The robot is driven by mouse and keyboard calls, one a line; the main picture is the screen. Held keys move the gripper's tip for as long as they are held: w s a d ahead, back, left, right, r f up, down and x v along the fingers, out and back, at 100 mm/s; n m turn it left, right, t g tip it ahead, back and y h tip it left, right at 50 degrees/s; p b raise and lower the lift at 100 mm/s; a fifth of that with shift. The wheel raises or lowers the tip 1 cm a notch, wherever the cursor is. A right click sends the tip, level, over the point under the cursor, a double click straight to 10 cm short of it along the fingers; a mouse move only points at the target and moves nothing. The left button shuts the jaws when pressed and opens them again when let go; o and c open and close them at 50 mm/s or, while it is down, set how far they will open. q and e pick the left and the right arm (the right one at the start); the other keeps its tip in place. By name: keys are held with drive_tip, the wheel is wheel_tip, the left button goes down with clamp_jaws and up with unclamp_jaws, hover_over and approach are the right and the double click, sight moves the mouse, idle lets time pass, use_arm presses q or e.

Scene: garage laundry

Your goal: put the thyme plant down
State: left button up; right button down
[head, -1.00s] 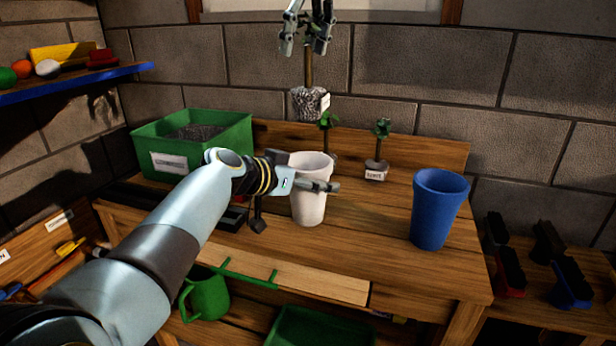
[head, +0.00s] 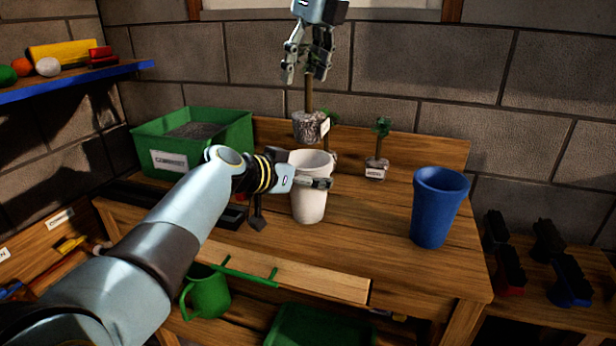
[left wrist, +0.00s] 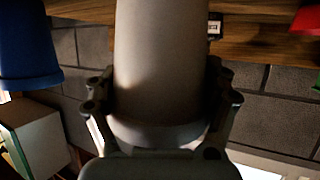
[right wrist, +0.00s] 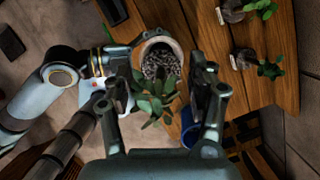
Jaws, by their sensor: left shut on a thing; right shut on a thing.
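My right gripper (head: 307,76) is shut around the stem of a plant, with the root ball (head: 305,127) hanging upright below it. The root ball's white tag is too small to read, so I cannot confirm it is the thyme. The root ball hangs just above and behind the white pot's rim in the head view. In the right wrist view, the held plant's leaves (right wrist: 152,104) hide part of the pot (right wrist: 160,40) behind them. My left gripper (head: 318,184) is shut on the white pot (head: 309,205), which stands upright at the wooden bench.
A small tagged plant (head: 376,165) stands at the bench's back, and another is partly hidden behind the white pot. A blue cup (head: 438,215) stands right. A green compost bin (head: 215,150) stands back left. Bench top (head: 375,215) between white pot and blue cup is clear.

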sight(321, 56)
wheel_tip(321, 56, down, 10)
drive_tip(key=shift+f, duration=0.1)
use_arm(q)
drive_tip(key=shift+f, duration=0.1)
idle(0.3)
use_arm(e)
drive_tip(key=shift+c, duration=2)
unclamp_jaws()
drive_tip(key=shift+f, duration=0.1)
drive_tip(key=v, duration=1.2)
use_arm(q)
drive_tip(key=o, duration=1.1)
